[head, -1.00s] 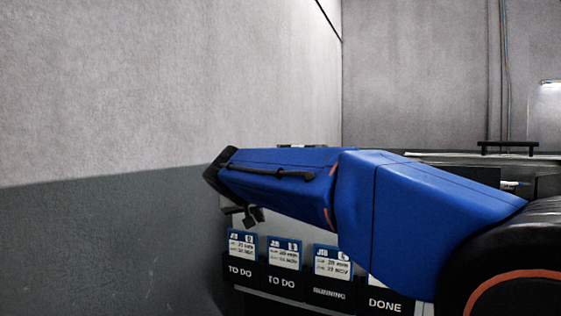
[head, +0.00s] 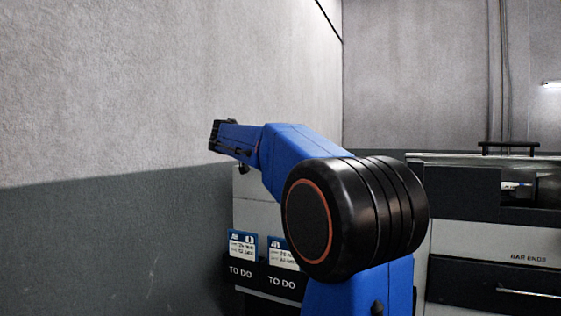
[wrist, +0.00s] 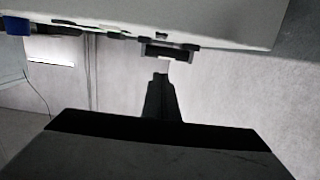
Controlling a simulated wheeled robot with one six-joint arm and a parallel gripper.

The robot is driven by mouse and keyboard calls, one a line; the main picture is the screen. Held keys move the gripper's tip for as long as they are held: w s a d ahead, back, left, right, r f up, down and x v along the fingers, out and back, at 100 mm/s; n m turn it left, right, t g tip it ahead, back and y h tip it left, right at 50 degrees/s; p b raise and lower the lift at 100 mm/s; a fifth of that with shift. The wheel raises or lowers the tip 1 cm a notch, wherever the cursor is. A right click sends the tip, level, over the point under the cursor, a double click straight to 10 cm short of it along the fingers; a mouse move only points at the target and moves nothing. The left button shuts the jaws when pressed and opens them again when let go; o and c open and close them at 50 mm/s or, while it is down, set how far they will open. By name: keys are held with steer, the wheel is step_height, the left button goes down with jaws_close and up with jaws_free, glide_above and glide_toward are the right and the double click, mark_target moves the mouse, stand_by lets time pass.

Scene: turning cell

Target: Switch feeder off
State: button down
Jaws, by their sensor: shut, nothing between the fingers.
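My gripper (wrist: 162,80) shows in the wrist view as a dark, narrow shape with its fingers shut and nothing between them. Its tips point toward a small black bracket-like fitting (wrist: 170,52) on the edge of a pale machine body (wrist: 225,18). A small gap seems to lie between tips and fitting, though depth is hard to judge. I cannot tell whether this fitting is the feeder's switch. In the head view my arm hides much of the pale cabinet behind it, and no feeder switch can be made out there.
Job-card holders marked TO DO (head: 241,262) hang low behind my arm. A cabinet labelled BAR ENDS (head: 470,240), with a dark drawer (head: 510,285) below the label, stands at the right. A bare wall (head: 120,100) fills the left side.

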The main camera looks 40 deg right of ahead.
steer(key=x, duration=0.9)
steer(key=shift+w+d+f, duration=0.1)
steer(key=shift+w+d, duration=0.1)
steer(key=shift+d, duration=0.15)
steer(key=f, duration=0.2)
steer(key=shift+w+d+f, duration=0.1)
steer(key=shift+d+f, duration=0.1)
steer(key=shift+f, duration=0.1)
steer(key=shift+d+f, duration=0.1)
steer(key=shift+f, duration=0.55)
steer(key=shift+d+f, duration=0.15)
steer(key=shift+f, duration=0.2)
steer(key=shift+w, duration=0.1)
steer(key=shift+r, duration=0.1)
steer(key=r, duration=0.4)
steer(key=shift+d+r, duration=0.15)
steer(key=shift+d, duration=0.05)
steer(key=r+v, duration=0.2)
steer(key=v, duration=0.7)
steer(key=shift+a, duration=0.15)
